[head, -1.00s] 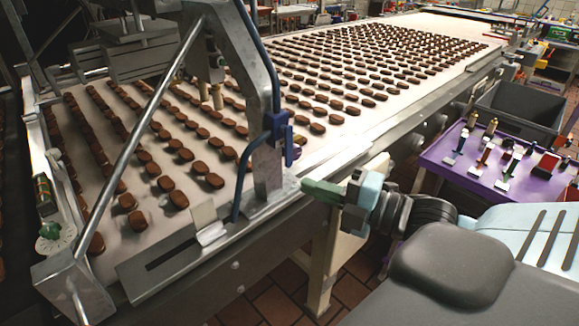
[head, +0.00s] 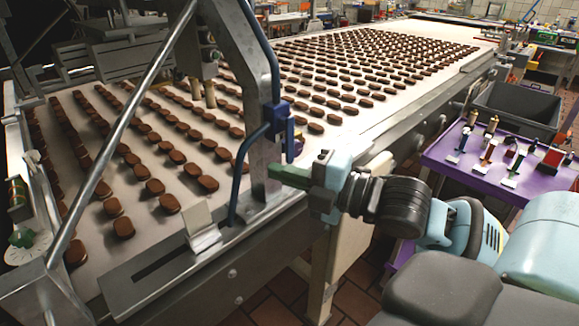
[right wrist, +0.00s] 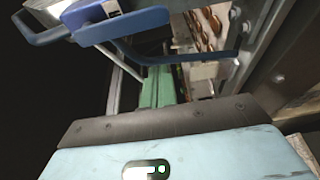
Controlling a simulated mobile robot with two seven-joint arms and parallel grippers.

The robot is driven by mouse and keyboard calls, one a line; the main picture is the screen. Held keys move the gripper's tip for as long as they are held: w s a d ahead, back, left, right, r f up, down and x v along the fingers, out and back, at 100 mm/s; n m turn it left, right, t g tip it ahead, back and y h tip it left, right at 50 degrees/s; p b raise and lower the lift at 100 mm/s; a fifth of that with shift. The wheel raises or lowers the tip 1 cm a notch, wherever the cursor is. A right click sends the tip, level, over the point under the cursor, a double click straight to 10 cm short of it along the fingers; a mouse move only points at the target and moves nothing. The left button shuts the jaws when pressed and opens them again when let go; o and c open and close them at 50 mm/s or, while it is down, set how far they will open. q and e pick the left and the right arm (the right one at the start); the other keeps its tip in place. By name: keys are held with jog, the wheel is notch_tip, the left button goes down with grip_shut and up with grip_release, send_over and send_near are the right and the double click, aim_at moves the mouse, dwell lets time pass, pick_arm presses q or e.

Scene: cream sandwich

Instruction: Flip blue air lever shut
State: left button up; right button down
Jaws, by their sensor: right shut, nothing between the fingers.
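The blue air valve (head: 277,115) is mounted on the slanted metal post at the near edge of the conveyor, and its blue lever (head: 290,138) hangs down on the right side. My right gripper (head: 272,172) has green fingers, shut and empty, just below the lever and in front of the post. In the right wrist view its fingers (right wrist: 158,88) point away below a blue bar and valve body (right wrist: 120,25). I cannot tell whether the fingers touch the lever. My left gripper is not in view.
A blue hose (head: 240,165) curves down beside the post (head: 262,155). The conveyor (head: 140,245) carries rows of brown biscuits. A diagonal metal rod (head: 125,125) crosses at left. A purple table (head: 440,160) with small levers and a grey bin (head: 520,105) stand at right.

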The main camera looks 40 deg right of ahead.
aim_at(292, 160)
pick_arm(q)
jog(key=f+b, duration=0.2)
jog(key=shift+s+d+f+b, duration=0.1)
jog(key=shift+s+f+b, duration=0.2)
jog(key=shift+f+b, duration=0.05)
pick_arm(e)
jog(key=d, duration=0.1)
jog(key=w+d, duration=0.1)
jog(key=d, duration=0.1)
jog(key=shift+w+d, duration=0.15)
jog(key=shift+w, duration=0.2)
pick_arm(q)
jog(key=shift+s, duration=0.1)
pick_arm(e)
jog(key=shift+w+r, duration=0.1)
jog(key=shift+w, duration=0.05)
